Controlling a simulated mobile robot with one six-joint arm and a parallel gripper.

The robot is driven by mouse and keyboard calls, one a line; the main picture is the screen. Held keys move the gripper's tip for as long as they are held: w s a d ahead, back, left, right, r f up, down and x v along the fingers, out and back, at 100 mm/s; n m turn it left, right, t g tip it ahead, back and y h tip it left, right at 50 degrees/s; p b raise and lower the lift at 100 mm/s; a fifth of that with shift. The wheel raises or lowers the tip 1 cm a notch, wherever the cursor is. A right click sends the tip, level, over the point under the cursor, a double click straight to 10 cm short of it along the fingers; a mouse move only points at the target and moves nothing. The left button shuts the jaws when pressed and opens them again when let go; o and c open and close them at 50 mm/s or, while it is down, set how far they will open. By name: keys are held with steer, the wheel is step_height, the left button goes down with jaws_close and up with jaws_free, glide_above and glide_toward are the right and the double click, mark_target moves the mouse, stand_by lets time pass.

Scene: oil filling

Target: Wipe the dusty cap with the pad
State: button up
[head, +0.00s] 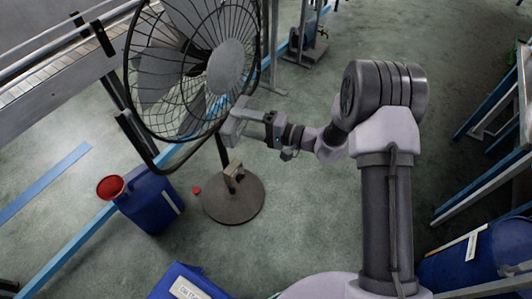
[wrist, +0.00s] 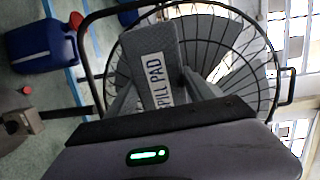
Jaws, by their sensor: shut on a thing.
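My gripper (head: 240,124) is shut on a grey pad with a white label reading "SPILL PAD". The pad (wrist: 155,58) stands out between the fingers (wrist: 158,88) in the wrist view. The pad is beside the lower right of the caged fan (head: 160,72); I cannot tell if they touch. A round grey disc (head: 226,66) is at the middle of the fan's guard, above my gripper in the head view. A small red cap (head: 196,190) lies on the floor by the fan's base; it also shows in the wrist view (wrist: 25,90). Dust cannot be made out on either.
A blue jerrycan (head: 152,205) with a red funnel (head: 110,187) stands left of the fan's round base (head: 234,205). A blue box (head: 190,284) is at the bottom and a blue drum (head: 470,258) at lower right. A conveyor (head: 45,65) runs at upper left. Green floor right of the base is clear.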

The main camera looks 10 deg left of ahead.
mark_target(250, 104)
steer(key=w+m+t, duration=0.1)
steer(key=w, duration=0.1)
steer(key=w+r+t, duration=0.1)
steer(key=w, duration=0.1)
steer(key=w+r+m+t, duration=0.1)
steer(key=w, duration=0.1)
steer(key=shift+a+m+t+h, duration=0.1)
steer(key=shift+m+t+h, duration=0.2)
steer(key=shift+t+h, duration=0.1)
steer(key=shift+w+a, duration=0.25)
steer(key=p+x, duration=0.1)
steer(key=x, duration=0.4)
steer(key=shift+p, duration=0.3)
steer(key=shift+w+a, duration=0.1)
steer(key=shift+b+x, duration=0.5)
steer(key=shift+x, duration=0.45)
steer(key=w+b, duration=0.1)
steer(key=w+d+b, duration=0.1)
steer(key=w, duration=0.1)
steer(key=shift+d+f, duration=0.2)
steer(key=shift+d, duration=0.05)
steer(key=shift+w+d+r+b, duration=0.15)
steer(key=shift+w+b, duration=0.15)
steer(key=shift+b, duration=0.1)
steer(key=shift+b, duration=0.55)
